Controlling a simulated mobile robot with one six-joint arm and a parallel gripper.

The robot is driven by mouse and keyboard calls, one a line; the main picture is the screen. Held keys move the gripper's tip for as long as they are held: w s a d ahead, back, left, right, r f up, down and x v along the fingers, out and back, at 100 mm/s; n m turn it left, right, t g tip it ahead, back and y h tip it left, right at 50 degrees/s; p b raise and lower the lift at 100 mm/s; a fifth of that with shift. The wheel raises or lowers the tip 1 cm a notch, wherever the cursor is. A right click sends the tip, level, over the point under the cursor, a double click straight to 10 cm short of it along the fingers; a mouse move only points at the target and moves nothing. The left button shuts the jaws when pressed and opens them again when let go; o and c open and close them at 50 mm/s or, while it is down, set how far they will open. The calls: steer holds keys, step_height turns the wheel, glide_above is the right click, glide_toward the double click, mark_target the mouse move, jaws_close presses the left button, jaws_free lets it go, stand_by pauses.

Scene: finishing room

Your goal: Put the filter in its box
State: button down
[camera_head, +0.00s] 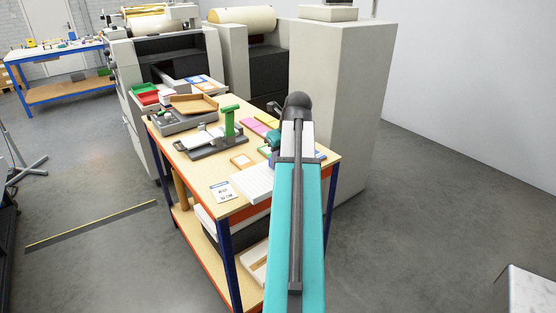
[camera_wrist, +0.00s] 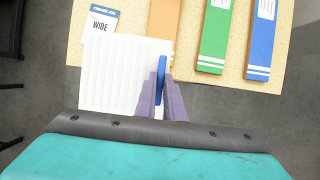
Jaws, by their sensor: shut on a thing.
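The white pleated filter (camera_wrist: 118,75) fills the left middle of the wrist view; it also shows beside my arm in the head view (camera_head: 253,184). It overlaps the table's front edge. My gripper (camera_wrist: 161,85) is shut at its right side, with a narrow blue piece, seemingly the filter's grip, between the fingers. In the head view my arm hides the fingers. Beyond lie an orange box (camera_wrist: 163,20), partly behind the filter, a green box (camera_wrist: 215,38) and a blue box (camera_wrist: 261,42).
The wooden table (camera_head: 199,184) also bears a grey stand with a green upright (camera_head: 229,122), a grey tray (camera_head: 180,123) and a pink item (camera_head: 258,127). A tall grey cabinet (camera_head: 335,100) stands behind it.

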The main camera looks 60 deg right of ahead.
stand_by(0.3)
steer(key=shift+f+b, duration=0.35)
steer(key=shift+b, duration=0.05)
steer(key=shift+w+a, duration=0.1)
